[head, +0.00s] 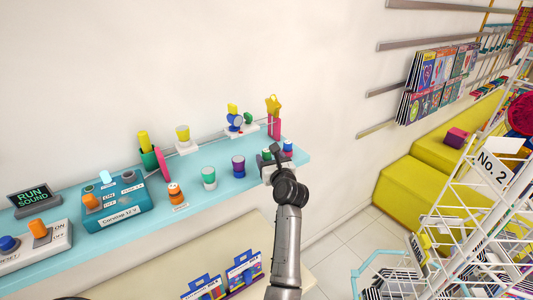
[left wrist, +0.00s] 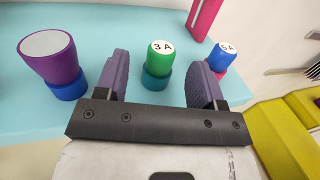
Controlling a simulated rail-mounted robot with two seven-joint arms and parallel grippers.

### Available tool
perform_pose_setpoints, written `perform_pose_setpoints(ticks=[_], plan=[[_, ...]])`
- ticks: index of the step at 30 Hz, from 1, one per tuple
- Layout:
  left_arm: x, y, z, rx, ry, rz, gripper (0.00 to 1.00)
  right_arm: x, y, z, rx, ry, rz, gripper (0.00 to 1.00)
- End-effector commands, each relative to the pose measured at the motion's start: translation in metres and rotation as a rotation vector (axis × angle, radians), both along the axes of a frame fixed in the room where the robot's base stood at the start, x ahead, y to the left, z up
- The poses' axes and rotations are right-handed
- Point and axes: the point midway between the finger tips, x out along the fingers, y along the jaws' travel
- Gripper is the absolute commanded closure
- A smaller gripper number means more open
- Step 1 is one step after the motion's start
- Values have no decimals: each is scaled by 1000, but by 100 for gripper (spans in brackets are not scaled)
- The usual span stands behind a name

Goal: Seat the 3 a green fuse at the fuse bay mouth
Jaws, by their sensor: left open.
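The green fuse marked 3 A (left wrist: 160,56) stands upright on a teal base in the left wrist view; its top shows beside my gripper in the head view (head: 266,153). My left gripper (left wrist: 157,80) is open, with its two purple fingers on either side of the fuse and a gap at each side. In the head view my left gripper (head: 269,163) is over the right end of the blue shelf. A teal console box (head: 120,207) with sockets and an orange switch is on the shelf at left. I cannot tell which opening is the fuse bay mouth. My right gripper is not in view.
A blue fuse marked 5 A (left wrist: 222,56) is close beyond the right finger. A purple cup-shaped piece (left wrist: 50,57) is left of the left finger. A pink upright piece (left wrist: 205,17) stands behind. Orange (head: 175,192) and green-white (head: 209,177) pieces stand along the shelf (head: 190,225).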

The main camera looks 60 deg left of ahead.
Motion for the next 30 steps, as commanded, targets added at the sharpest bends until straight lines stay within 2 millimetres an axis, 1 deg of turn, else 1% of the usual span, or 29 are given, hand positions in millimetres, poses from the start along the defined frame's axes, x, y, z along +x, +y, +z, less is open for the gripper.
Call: perform_pose_setpoints(ticks=[1,7,13,18,21,28,30], plan=[[0,4,1,1,0,1,37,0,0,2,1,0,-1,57],[3,12,2,1,2,1,37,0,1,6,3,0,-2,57],[11,37,2,2,5,1,37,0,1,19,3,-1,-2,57],[14,53,0,3,3,1,37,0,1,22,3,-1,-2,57],[15,57,-1,1,2,0,37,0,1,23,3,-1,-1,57],[15,57,-1,1,1,0,37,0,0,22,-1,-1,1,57],[15,57,-1,1,1,0,43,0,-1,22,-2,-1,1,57]])
